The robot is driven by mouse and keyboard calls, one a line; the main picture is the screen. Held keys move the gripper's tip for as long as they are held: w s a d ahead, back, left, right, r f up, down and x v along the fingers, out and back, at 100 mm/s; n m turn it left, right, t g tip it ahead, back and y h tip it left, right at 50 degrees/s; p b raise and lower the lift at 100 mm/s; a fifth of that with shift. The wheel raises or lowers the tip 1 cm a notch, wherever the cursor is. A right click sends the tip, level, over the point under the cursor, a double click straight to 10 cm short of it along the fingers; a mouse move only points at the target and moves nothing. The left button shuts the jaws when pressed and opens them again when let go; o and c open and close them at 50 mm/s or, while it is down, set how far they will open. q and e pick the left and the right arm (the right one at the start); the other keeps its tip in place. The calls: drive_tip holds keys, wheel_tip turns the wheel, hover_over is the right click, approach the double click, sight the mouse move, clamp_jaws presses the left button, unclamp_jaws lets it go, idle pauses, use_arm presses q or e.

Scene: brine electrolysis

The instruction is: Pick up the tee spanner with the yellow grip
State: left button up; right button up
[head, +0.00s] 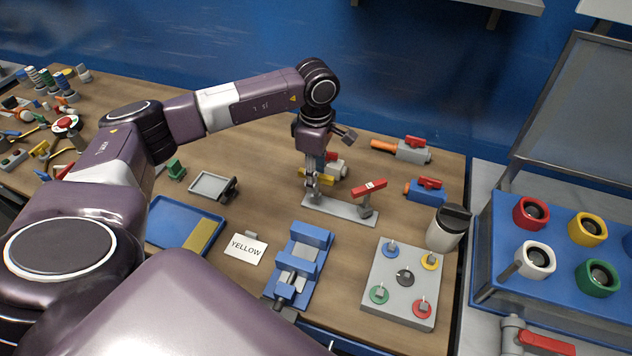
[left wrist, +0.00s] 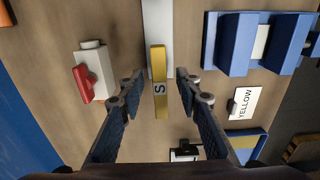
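The tee spanner with the yellow grip (head: 304,173) stands at the left end of a grey holder plate (head: 342,210), partly hidden by my left gripper (head: 312,185). In the left wrist view its yellow grip (left wrist: 159,75) is a bar marked "S". My left gripper (left wrist: 158,92) points down over it with its fingers open, one on each side of the bar, with gaps between. A red-gripped tee spanner (head: 370,187) stands at the plate's right end. My right gripper is not in view.
A "YELLOW" card (head: 246,248), a blue vise-like fixture (head: 312,235) and a blue tray (head: 160,238) lie in front. Valves with red handles (head: 412,151) are behind right. A grey board with coloured posts (head: 376,275) and a metal cup (head: 446,232) stand right.

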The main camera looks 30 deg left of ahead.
use_arm(q)
clamp_jaws()
